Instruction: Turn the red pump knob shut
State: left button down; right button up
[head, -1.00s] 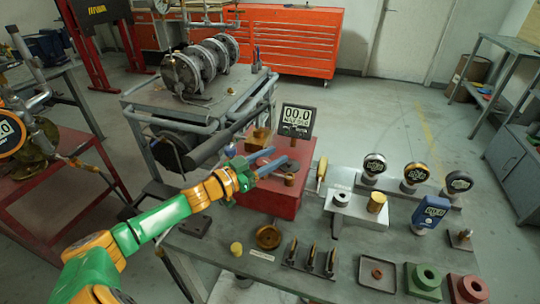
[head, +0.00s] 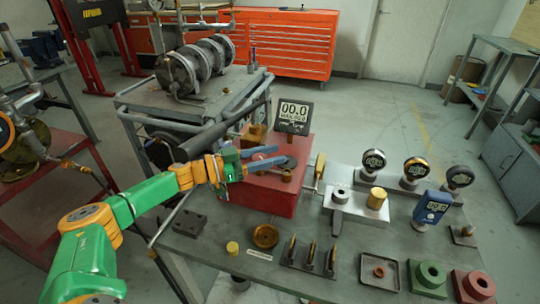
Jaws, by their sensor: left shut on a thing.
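The red pump (head: 268,196) is a red box on the grey bench, with a dark display (head: 293,117) reading 00.0 at its back. My left gripper (head: 277,156) reaches over the pump's top from the left, its two blue fingers pointing right. It is shut on the knob (head: 289,163), a small dark round part at the fingertips. The fingers partly hide the knob, and I cannot make out its angle. A brass-coloured fitting (head: 286,175) stands just in front of it. My right gripper is not in view.
A brass block (head: 254,133) sits on the pump's back left. Round gauges (head: 373,161) and a blue meter (head: 432,207) stand to the right. A brass dish (head: 265,236) and a rack of small tools (head: 312,254) lie in front. A pipe cart (head: 190,95) stands behind.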

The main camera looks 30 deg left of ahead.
pick_arm(q)
jog(key=shift+c, duration=1.9)
grip_release()
jog(key=shift+w, duration=0.1)
jog(key=v, duration=0.3)
jog(key=b+v, duration=0.1)
jog(key=v, duration=0.2)
jog(key=shift+f, duration=0.2)
jog(key=shift+s+a+r+b, duration=0.15)
jog(key=shift+s+a+b, duration=0.15)
jog(key=shift+s, duration=0.2)
